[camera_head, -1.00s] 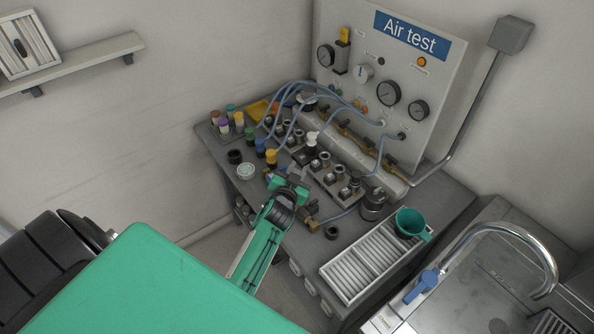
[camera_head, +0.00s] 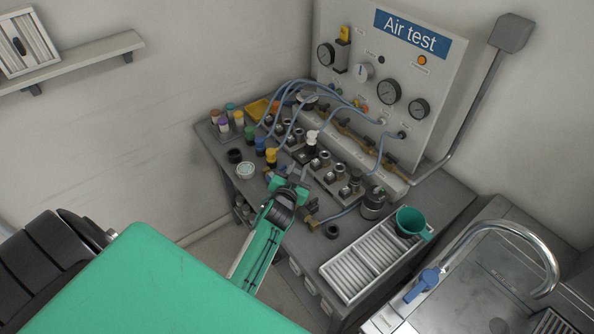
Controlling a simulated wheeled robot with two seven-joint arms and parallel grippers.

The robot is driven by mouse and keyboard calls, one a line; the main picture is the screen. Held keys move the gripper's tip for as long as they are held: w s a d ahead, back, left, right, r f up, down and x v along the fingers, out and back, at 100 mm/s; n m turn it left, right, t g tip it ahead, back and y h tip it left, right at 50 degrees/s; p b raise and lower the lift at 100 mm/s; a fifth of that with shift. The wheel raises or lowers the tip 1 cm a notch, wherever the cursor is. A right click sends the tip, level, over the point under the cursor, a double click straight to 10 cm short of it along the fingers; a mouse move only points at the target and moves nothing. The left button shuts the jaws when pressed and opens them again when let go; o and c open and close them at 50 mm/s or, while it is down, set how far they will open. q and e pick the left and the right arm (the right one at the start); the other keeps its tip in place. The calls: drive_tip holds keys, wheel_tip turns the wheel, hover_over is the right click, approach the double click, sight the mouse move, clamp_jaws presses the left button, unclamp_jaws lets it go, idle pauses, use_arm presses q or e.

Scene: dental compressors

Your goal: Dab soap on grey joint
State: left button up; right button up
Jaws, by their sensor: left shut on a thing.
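My left gripper (camera_head: 290,178) is over the front edge of the grey bench, at the end of my green arm. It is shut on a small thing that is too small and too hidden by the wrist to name. A bottle with a yellow top (camera_head: 271,157) stands just behind it, and a blue-topped one (camera_head: 260,147) beside that. Several grey joints (camera_head: 323,159) stand in a row on the manifold, right of the gripper, with blue hoses around them. I cannot tell which is the task's joint or where the soap is. My right gripper is not in view.
A white-lidded tub (camera_head: 245,170) and dark rings lie on the bench's left. A brass fitting (camera_head: 311,221) is near the front edge. The gauge panel (camera_head: 385,80) stands behind.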

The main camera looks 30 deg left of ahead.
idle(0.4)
use_arm(q)
wheel_tip(320, 180, up, 7)
drive_tip(key=p, duration=0.6)
idle(0.7)
